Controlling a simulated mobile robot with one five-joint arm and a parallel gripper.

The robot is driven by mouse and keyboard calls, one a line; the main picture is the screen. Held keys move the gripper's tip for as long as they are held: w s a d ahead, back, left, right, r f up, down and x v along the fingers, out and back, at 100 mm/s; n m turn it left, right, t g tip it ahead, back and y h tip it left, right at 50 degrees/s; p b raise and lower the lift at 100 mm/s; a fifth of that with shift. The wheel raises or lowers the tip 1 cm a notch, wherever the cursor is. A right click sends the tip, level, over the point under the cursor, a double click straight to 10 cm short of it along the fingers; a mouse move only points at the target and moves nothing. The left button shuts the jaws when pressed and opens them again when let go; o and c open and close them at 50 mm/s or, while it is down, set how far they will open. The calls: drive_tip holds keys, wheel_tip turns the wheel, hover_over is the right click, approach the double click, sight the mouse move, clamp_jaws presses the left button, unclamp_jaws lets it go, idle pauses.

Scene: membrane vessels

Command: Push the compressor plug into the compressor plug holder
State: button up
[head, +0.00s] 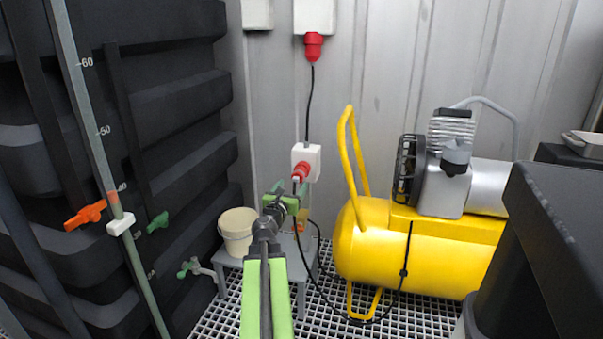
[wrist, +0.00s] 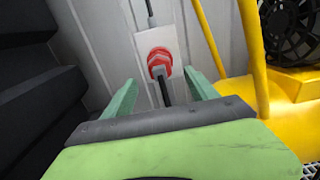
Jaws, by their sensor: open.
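The red compressor plug (head: 300,172) is at the front of the white compressor plug holder (head: 314,155) on the back wall. I cannot tell how deep it sits. In the wrist view the plug (wrist: 158,60) shows as a red ring with a dark grey end and cable toward me, in front of the pale holder (wrist: 150,40). My gripper (head: 291,191) is just below and in front of the plug in the head view. In the wrist view its green fingers (wrist: 160,80) are apart, one on each side of the plug's dark end, with visible gaps.
A yellow compressor (head: 420,245) stands to the right, its yellow handle (head: 352,150) near the holder. A black cable hangs to the grating floor. A grey stool (head: 231,262) bears a cream bucket (head: 237,232). A black ribbed tank (head: 180,110) fills the left.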

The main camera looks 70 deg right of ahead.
sight(298, 176)
drive_tip(key=d, duration=0.8)
drive_tip(key=shift+w+d, duration=0.2)
drive_tip(key=shift+d, duration=0.15)
idle(0.5)
clamp_jaws()
idle(0.4)
drive_tip(key=shift+a, duration=0.2)
drive_tip(key=shift+s+a, duration=0.15)
drive_tip(key=shift+a, duration=2.7)
